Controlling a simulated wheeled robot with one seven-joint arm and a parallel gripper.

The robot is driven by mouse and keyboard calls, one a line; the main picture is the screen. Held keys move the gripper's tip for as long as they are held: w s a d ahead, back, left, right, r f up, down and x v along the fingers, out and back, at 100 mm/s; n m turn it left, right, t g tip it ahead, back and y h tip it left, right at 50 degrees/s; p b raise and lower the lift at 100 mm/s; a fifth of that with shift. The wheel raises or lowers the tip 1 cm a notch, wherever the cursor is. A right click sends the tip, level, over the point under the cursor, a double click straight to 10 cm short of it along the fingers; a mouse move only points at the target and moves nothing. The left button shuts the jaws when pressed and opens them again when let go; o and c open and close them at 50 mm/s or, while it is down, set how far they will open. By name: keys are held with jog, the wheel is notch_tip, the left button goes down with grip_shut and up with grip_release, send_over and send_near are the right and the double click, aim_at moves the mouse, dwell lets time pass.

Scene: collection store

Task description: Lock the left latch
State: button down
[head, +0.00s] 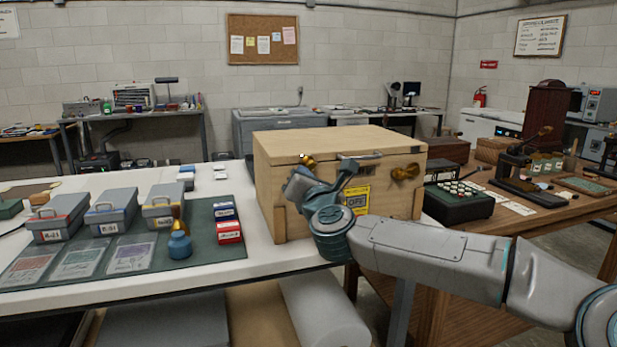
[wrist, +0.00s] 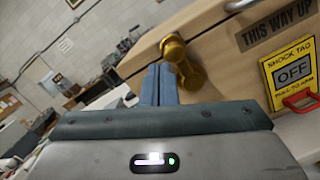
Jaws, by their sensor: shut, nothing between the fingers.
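A pale wooden crate (head: 290,148) stands on the white table. Its left latch (head: 308,162) is a brass turn-piece high on the front face. In the wrist view the left latch (wrist: 188,68) slants down and right from its round pivot. A similar right latch (head: 404,172) sits on the same face. My gripper (wrist: 160,70) is shut and empty, its fingertips just left of the left latch; I cannot tell whether they touch. In the head view my wrist hides part of the crate's front, and the fingertips are not clear.
A yellow shock tag (wrist: 291,71) reading OFF, with a red pull tab (wrist: 301,101), is on the crate front. A grey handle (head: 362,156) is near the lid. Grey boxes (head: 112,216) and a blue bottle (head: 179,246) stand on a green mat (head: 195,270) to the left.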

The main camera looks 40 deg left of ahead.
jog(key=shift+f, duration=0.1)
jog(key=s+d+f+b, duration=0.2)
jog(key=s+d, duration=0.3)
jog(key=s, duration=0.5)
jog(key=shift+d+f+b, duration=0.15)
jog(key=shift+d+b, duration=0.05)
jog(key=shift+b, duration=0.55)
